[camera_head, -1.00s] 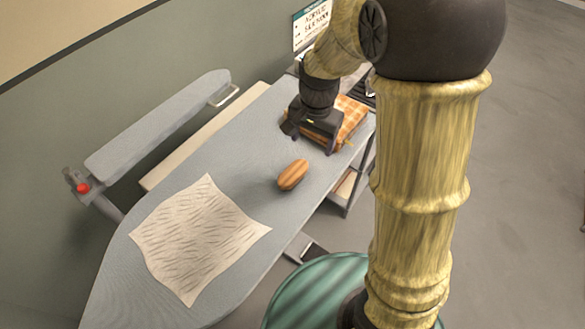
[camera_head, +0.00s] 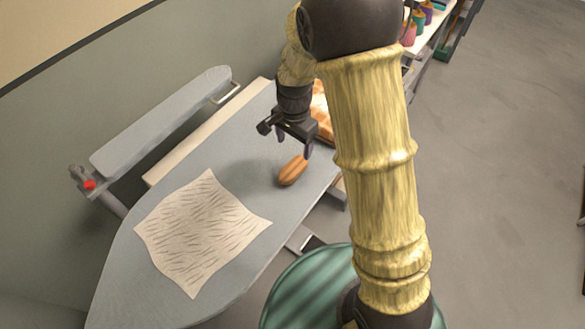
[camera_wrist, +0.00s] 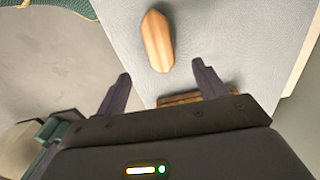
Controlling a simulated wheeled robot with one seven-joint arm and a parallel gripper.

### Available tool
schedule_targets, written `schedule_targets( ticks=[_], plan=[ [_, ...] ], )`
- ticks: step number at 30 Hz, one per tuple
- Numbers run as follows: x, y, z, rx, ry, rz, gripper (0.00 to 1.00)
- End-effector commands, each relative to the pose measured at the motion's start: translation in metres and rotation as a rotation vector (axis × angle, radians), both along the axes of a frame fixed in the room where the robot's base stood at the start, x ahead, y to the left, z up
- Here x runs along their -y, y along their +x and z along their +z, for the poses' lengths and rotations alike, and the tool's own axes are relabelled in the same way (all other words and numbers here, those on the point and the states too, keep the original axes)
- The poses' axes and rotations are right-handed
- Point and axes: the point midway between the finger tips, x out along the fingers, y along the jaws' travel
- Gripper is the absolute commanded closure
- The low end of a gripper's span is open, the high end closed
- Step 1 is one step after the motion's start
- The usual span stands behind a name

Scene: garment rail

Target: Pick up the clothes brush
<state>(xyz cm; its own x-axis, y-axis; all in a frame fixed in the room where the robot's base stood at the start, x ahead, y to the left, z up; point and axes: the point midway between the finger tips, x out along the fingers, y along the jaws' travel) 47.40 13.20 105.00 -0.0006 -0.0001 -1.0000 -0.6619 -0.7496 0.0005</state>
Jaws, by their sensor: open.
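The clothes brush (camera_head: 292,171) is a small oval wooden piece with lengthwise stripes, lying on the grey ironing board (camera_head: 240,200). In the wrist view the brush (camera_wrist: 157,40) lies beyond my fingertips, roughly centred between them. My gripper (camera_head: 293,143) is open and empty, just behind and above the brush in the head view. Its two dark fingers also show apart in the wrist view (camera_wrist: 161,80). The fingers do not touch the brush. The underside of the brush is hidden.
A patterned cloth sheet (camera_head: 200,232) lies flat on the board, left of the brush. A narrow sleeve board (camera_head: 160,120) stands along the wall. A shelf with coloured items (camera_head: 425,18) is at the back right.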

Motion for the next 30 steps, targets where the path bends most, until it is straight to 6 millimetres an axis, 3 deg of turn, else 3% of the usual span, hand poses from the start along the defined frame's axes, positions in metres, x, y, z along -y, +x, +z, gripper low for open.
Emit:
schedule_targets(
  ticks=[10,25,30],
  plan=[
    [0.001,-0.001,-0.054,-0.002,-0.001,-0.001,0.29],
    [0.000,-0.001,-0.064,-0.001,-0.001,0.000,0.29],
    [-0.001,-0.003,-0.079,-0.005,-0.001,0.001,0.29]
  ],
)
